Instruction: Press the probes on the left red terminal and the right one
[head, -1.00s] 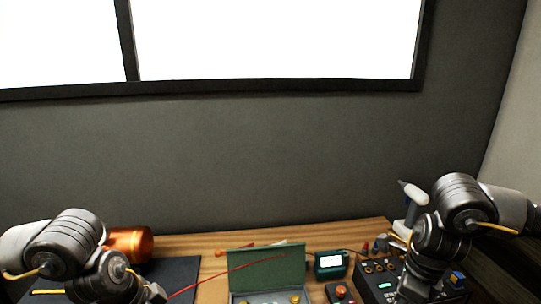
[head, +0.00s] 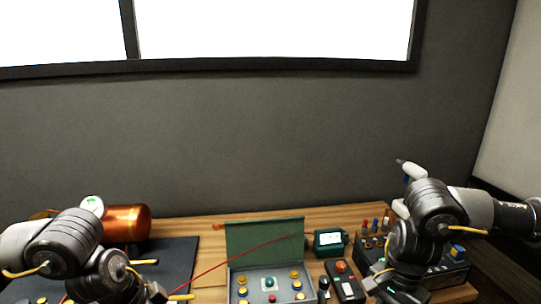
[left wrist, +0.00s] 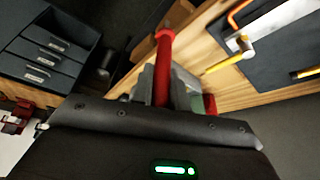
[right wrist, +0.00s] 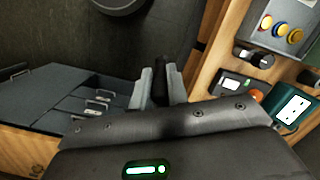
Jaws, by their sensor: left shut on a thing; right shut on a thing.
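My left gripper (left wrist: 163,88) is shut on a red probe (left wrist: 164,50), which sticks out past its fingers in the left wrist view. A red lead (head: 215,268) runs from the left gripper's side towards the green meter (head: 329,240). My right gripper (right wrist: 160,88) is shut on a black probe (right wrist: 161,66) in the right wrist view, with a dark floor beyond it. In the head view both gripper tips are at or below the bottom edge. I cannot make out the left and right red terminals in any view.
An open green case (head: 265,240) with several coloured buttons stands mid-bench. A copper boiler (head: 124,222) and a dark mat (head: 178,255) are to its left. A small box with an orange knob (head: 345,284) and a dark panel (head: 440,275) are to its right.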

